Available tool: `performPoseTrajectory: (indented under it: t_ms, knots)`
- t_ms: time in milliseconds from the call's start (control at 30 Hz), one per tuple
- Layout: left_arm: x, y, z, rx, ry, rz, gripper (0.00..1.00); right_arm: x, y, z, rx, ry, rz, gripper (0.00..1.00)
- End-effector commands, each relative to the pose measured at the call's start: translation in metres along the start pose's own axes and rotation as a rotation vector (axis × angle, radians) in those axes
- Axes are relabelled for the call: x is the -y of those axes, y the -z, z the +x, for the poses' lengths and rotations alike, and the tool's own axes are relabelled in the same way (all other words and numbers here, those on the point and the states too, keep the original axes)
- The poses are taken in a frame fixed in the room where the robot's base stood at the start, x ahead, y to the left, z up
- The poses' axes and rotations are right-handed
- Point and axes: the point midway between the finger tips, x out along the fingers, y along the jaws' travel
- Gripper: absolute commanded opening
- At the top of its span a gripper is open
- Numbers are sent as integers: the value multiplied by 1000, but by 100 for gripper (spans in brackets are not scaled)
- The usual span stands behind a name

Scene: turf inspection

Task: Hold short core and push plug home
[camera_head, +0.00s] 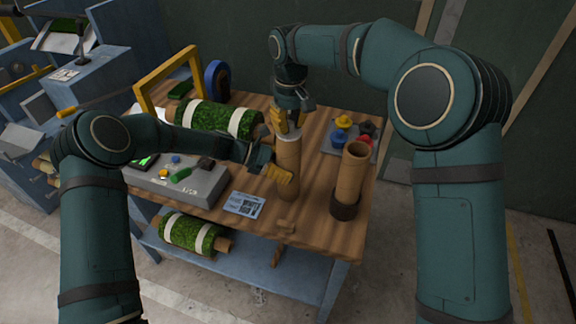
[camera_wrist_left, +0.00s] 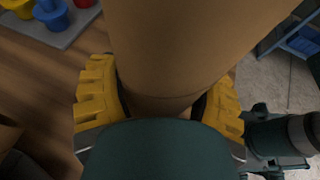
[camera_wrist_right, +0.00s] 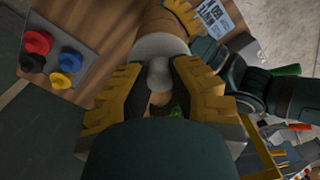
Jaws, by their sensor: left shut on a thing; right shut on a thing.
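The short core (camera_head: 289,156), a brown cardboard tube, stands upright near the middle of the wooden table. My left gripper (camera_head: 282,174) is shut on its side from the left; the core (camera_wrist_left: 195,40) fills the top of the left wrist view. A pale grey plug (camera_wrist_right: 163,47) with a round knob sits at the core's upper end. My right gripper (camera_head: 286,120) is above the core, its yellow fingers closed around the knob in the right wrist view. How deep the plug sits is hidden.
Another brown tube (camera_head: 351,172) stands in a dark base to the right. A grey tray (camera_head: 331,148) holds coloured plugs behind it. A turf roll (camera_head: 218,119), a grey box (camera_head: 176,190) and a printed card (camera_head: 243,204) lie left. The front right tabletop is mostly clear.

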Motion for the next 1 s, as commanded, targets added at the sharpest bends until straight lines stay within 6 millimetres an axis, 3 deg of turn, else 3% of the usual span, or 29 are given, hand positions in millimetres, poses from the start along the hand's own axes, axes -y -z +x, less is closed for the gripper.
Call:
performPoseTrajectory:
  t_ms: [833,867,933,1000]
  knots:
    - [-2,-4,-1,5,-4,4,24,-1,-2,3,10,0,1,0]
    - [-2,-4,-1,5,-5,4,24,-1,-2,3,10,0,1,25]
    - [-2,-4,-1,4,-4,4,24,-1,-2,3,9,0,1,49]
    - [-2,-3,-1,4,-4,3,24,-1,-1,2,7,0,1,49]
